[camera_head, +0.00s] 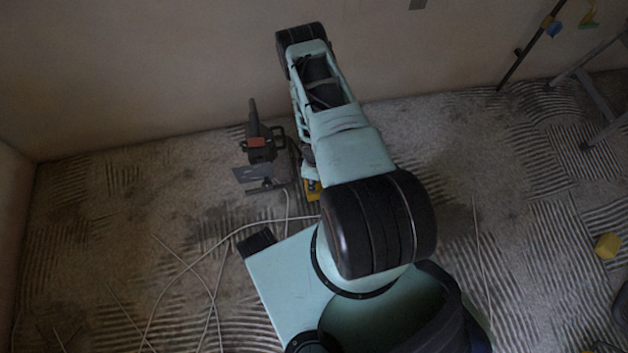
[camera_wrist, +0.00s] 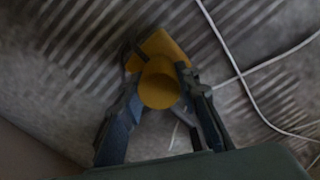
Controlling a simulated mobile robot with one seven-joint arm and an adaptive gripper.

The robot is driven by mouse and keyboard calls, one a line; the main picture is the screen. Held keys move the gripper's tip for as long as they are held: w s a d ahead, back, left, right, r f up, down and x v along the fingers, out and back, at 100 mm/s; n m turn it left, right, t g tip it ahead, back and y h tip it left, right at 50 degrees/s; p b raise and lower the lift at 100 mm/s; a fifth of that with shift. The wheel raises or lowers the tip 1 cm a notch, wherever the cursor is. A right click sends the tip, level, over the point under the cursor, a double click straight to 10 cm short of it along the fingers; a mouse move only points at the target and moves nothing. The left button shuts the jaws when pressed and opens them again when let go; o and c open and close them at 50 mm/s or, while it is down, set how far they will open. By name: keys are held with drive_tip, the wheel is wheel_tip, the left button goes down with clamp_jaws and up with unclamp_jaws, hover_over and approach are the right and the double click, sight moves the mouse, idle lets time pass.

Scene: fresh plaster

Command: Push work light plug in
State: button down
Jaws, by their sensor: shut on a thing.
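In the wrist view my gripper (camera_wrist: 157,82) is closed around a round yellow plug-like piece (camera_wrist: 160,88), with one finger on each side. A flatter yellow block (camera_wrist: 163,46) lies directly beyond it, and I cannot tell whether the two are joined or apart. In the head view my gripper (camera_head: 308,168) points down at the floor, mostly hidden by my arm. Some yellow (camera_head: 313,190) shows just below it at floor level. The prongs and any socket openings are hidden. I cannot pick out the work light for certain.
A dark tool with a reddish patch (camera_head: 258,146) stands on the floor close to the left of my gripper. Thin pale cables (camera_head: 222,250) cross the ridged floor. The wall is close behind my arm. A yellow object (camera_head: 607,245) and ladder-like legs (camera_head: 590,95) are at right.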

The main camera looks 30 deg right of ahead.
drive_tip(key=c, duration=1.5)
unclamp_jaws()
drive_tip(key=shift+f, duration=0.2)
drive_tip(key=shift+o, duration=0.2)
wheel_tip(320, 180, up, 12)
drive_tip(key=shift+r, duration=0.1)
